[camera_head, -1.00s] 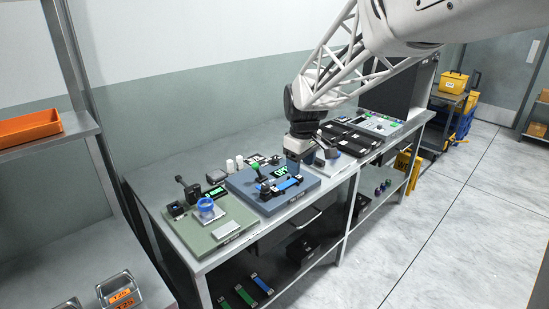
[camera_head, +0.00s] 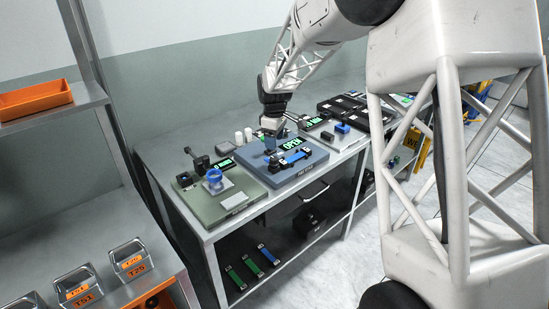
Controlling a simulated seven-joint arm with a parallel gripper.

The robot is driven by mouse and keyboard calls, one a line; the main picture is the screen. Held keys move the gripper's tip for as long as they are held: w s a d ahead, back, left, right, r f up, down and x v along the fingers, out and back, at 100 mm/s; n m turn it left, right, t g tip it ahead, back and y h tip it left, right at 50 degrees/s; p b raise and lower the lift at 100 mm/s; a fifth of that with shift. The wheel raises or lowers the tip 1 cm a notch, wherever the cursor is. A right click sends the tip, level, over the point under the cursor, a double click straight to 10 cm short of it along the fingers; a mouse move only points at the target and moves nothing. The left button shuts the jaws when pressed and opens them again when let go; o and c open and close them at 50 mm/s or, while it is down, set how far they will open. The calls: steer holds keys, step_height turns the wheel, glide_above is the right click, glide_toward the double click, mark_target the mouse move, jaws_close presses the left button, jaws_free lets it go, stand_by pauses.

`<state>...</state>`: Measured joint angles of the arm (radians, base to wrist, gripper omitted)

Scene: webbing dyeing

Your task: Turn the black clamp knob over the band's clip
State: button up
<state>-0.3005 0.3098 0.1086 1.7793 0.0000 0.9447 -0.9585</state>
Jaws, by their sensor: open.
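The blue band (camera_head: 296,157) lies across a dark fixture on a blue-grey base plate (camera_head: 318,157) on the bench. A green-lit display reading OPEN (camera_head: 291,144) stands just behind the band. Dark clamp parts (camera_head: 275,161) show at the band's left end. The black knob and the clip are too small to tell apart there. My gripper (camera_head: 269,150) points down at the left end of this fixture, just left of the display. It is open. Its fingers are small in view and partly cover what is under them, so I cannot tell whether they touch the knob.
A green base plate (camera_head: 250,190) with a blue ring (camera_head: 214,177) stands at left. White cylinders (camera_head: 243,136) stand behind the fixture. A grey plate with a blue part (camera_head: 342,128) and black trays (camera_head: 350,105) lie to the right. Coloured strips (camera_head: 250,263) lie on the lower shelf.

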mark_target(275, 158)
stand_by(0.3)
steer(key=shift+f, duration=3.85)
steer(key=shift+c, duration=0.3)
steer(key=c, duration=0.9)
steer(key=shift+o, duration=0.2)
